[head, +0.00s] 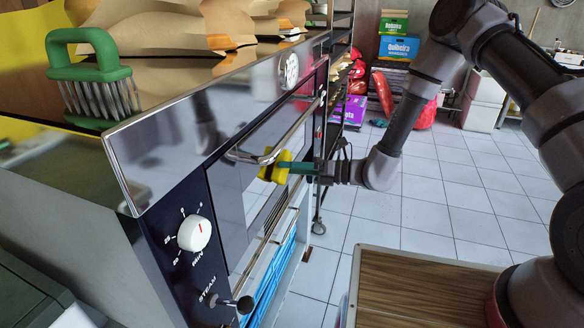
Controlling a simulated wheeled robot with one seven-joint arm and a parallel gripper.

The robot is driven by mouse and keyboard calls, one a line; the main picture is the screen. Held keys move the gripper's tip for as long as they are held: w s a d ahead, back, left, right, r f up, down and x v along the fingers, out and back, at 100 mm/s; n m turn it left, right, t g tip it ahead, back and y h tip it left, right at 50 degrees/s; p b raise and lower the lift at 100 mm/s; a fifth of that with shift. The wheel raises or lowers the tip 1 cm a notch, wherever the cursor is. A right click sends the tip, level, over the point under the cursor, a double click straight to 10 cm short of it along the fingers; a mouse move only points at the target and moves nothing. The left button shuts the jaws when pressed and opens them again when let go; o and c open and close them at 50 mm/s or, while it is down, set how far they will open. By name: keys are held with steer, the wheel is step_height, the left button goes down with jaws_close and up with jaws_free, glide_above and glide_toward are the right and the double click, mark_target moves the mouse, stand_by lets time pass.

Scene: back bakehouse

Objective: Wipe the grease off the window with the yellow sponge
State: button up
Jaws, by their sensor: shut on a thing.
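The yellow sponge (283,157) is near the middle of the head view, close to the oven's front just under the door handle (280,147). My gripper (300,167), with green fingers, is shut on the sponge from the right side. The oven window (258,194) is seen at a steep slant, pale and partly reflective. I cannot tell whether the sponge touches the glass. No grease can be made out on the window from this angle.
A green-handled wire brush (90,75) and brown paper bags (160,28) lie on top of the oven. A white dial (194,233) and a steam lever (238,304) stick out of its front. A wood-topped surface (420,290) stands at lower right. The tiled floor behind is mostly free.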

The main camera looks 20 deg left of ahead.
steer(key=shift+d, duration=2.7)
steer(key=shift+w+d, duration=0.1)
steer(key=shift+d, duration=1.4)
